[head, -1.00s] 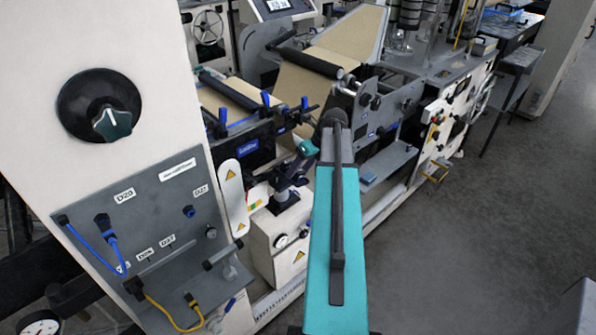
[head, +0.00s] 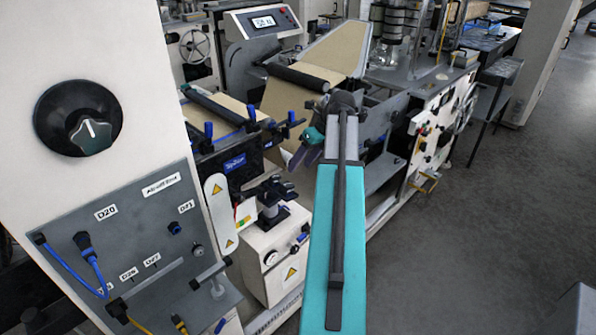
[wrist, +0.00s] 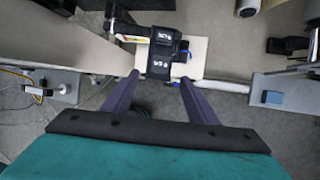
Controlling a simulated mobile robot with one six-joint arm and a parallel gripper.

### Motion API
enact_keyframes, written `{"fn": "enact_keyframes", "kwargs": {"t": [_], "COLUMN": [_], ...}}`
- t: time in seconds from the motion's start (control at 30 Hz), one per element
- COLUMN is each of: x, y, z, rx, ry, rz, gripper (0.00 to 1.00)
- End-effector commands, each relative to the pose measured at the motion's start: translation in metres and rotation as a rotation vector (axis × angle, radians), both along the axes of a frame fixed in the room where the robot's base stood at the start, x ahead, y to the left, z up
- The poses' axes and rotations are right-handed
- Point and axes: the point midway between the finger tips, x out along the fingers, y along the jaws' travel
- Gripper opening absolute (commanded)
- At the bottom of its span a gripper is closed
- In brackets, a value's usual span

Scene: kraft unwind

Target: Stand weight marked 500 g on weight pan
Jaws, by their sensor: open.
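My gripper (wrist: 160,95) is open, with its two purple fingers spread and nothing held between them. In the head view it shows small beyond my teal arm (head: 300,158). In the wrist view, dark pieces with white markings (wrist: 158,68) stand beyond the fingertips on a pale top (wrist: 192,66). The markings are too small to read, so I cannot tell whether one is the 500 g weight. In the head view a dark assembly (head: 270,198) sits on a white cabinet left of my gripper. I cannot make out the weight pan for certain.
A brown web (head: 300,95) runs over rollers behind my gripper. A white machine side with controls (head: 430,135) stands to the right. The grey floor at the right is open.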

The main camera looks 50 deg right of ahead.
Motion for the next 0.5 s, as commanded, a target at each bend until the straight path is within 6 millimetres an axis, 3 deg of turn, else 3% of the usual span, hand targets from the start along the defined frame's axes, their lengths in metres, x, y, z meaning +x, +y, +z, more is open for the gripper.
{"fn": "enact_keyframes", "kwargs": {"t": [0.2, 0.5], "x": [-0.007, -0.010], "y": [-0.005, -0.005], "z": [0.016, 0.021], "rx": [0.000, 0.001], "ry": [-0.001, 0.000], "rz": [-0.001, -0.001], "gripper": [0.53, 0.53]}}
